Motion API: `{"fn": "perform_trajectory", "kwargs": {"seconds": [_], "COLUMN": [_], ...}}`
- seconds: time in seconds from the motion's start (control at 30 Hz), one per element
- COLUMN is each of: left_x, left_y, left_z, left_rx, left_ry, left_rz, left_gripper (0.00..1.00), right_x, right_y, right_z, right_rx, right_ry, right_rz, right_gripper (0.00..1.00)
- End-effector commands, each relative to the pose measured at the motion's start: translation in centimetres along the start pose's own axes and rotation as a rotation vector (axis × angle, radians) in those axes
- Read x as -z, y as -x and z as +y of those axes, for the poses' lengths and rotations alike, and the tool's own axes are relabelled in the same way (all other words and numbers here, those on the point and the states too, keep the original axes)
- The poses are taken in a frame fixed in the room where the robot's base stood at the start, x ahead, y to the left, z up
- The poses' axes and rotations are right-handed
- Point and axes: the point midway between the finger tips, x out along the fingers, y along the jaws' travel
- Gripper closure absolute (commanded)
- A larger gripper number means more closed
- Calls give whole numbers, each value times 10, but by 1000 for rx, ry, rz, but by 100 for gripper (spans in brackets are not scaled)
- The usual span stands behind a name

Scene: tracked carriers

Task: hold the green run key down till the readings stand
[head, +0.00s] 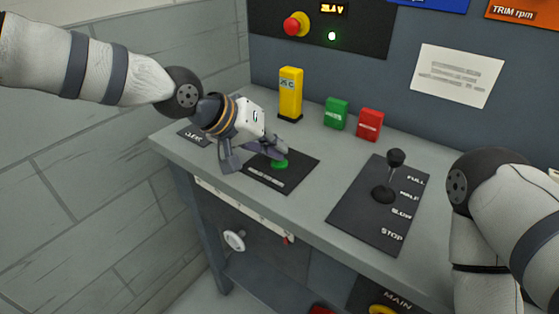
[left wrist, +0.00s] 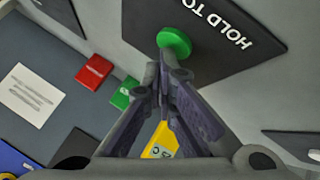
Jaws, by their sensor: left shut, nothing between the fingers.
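The green run key (head: 280,164) is a round button on a dark plate (head: 300,172) on the grey desk. In the left wrist view the key (left wrist: 174,41) stands just beyond my fingertips, on the plate lettered "HOLD TO". My left gripper (head: 279,151) is shut and empty, its fingertips at the key and partly covering it. I cannot tell whether they touch or press it. A lit voltage display (head: 333,9) reads about 21.4 V, its first digit unclear. My right gripper is out of view; only my right arm shows.
A lever (head: 394,163) stands on a plate marked FULL to STOP. Behind are a yellow block (head: 291,93), a green block (head: 336,113) and a red block (head: 369,124).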

Motion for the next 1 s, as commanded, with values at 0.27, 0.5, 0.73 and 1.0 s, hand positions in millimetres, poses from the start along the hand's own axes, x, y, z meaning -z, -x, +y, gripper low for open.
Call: {"fn": "perform_trajectory", "kwargs": {"seconds": [0.27,0.5,0.73,1.0], "left_x": [6,10,23,32], "left_y": [7,12,30,43], "left_z": [5,9,22,31], "left_rx": [-1,-1,-1,-1], "left_ry": [-2,-3,-5,-3], "left_rz": [3,6,9,5], "left_gripper": [100,100,100,100], "right_x": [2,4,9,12], "right_y": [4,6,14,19], "right_z": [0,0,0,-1], "right_rx": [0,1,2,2], "right_ry": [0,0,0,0], "right_rz": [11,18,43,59], "right_gripper": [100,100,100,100]}}
